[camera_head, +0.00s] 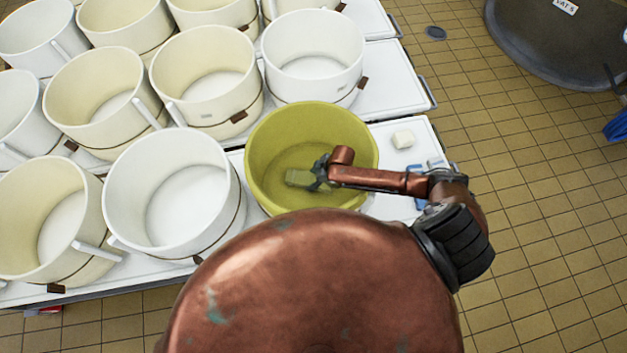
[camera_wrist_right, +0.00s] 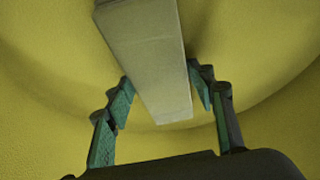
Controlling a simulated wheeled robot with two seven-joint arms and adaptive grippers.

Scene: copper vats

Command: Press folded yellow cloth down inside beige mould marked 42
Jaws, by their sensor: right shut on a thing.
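My right gripper (camera_head: 316,174) reaches down inside a round olive-yellow tub (camera_head: 262,140). It is shut on a pale olive, flat-sided slab (camera_head: 297,178), which may be the folded cloth. In the right wrist view the slab (camera_wrist_right: 150,60) lies between the two green-grey fingers, with the yellow tub wall around it. I cannot tell whether the slab touches the tub floor. Beige moulds stand at the left, one of them just behind the tub (camera_head: 208,85); no mark 42 is readable on any of them. My left gripper is not in view.
White moulds, one of them left of the tub (camera_head: 172,190), crowd the white tabletop. A dark vat (camera_head: 560,45) stands on the tiled floor at the upper right. The floor at right is mostly clear.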

